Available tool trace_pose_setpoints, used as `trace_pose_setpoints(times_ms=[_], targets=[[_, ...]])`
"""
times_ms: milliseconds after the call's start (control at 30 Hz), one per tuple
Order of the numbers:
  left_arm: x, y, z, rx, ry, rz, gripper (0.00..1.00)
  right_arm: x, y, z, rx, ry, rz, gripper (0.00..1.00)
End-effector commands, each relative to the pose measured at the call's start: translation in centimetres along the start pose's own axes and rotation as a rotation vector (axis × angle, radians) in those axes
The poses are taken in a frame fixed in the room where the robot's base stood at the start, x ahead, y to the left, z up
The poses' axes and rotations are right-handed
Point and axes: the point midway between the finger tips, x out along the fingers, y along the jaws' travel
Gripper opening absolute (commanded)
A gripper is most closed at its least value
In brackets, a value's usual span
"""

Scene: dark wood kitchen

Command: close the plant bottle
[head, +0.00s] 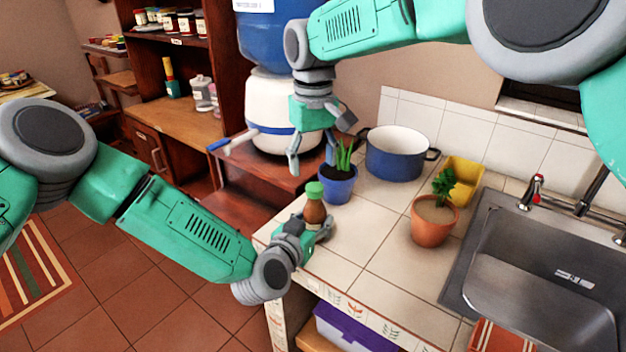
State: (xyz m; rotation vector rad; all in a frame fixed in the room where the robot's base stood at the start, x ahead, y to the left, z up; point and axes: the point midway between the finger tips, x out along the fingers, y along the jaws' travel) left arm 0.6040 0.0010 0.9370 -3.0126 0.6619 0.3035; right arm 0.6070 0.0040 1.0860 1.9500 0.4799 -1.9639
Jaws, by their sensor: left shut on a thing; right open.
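A small brown bottle (315,211) with a green top (314,190) stands upright at the left edge of the tiled counter. The green top sits over the bottle's neck; I cannot tell how tightly. My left gripper (317,231) is shut around the bottle's lower part and hides some of it. My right gripper (318,143) is open and empty, pointing down above and behind the bottle, apart from its top.
A blue pot with a spiky plant (337,184) stands close behind the bottle. A terracotta pot (433,222), blue cooking pot (394,154), yellow container (463,180) and sink (530,260) lie to the right. The counter's front middle (370,245) is clear.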

Motion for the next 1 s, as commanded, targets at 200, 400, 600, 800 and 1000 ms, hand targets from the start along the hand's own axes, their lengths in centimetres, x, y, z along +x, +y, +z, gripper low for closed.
trace_pose_setpoints(times_ms=[200, 400, 600, 800, 1000], targets=[[0.0, -0.1, 0.1, 0.0, -0.001, -0.001, 0.0, -4.2, 0.0, -0.2, 0.001, 0.003, 0.0, 0.55], [0.0, -0.1, 0.1, 0.0, -0.001, -0.001, 0.0, -5.8, 0.0, -0.1, 0.001, 0.0, -0.001, 0.55], [0.0, -0.1, 0.1, 0.0, -0.001, -0.001, 0.0, -6.0, 0.0, -0.1, 0.001, -0.001, 0.0, 0.55], [0.0, 0.0, 0.0, 0.0, -0.001, -0.001, 0.65, -5.9, 0.0, -0.1, 0.001, -0.001, 0.0, 0.55], [0.0, 0.0, 0.0, 0.0, 0.0, 0.0, 0.65, -5.9, 0.0, -0.1, 0.001, 0.0, 0.0, 0.55]])
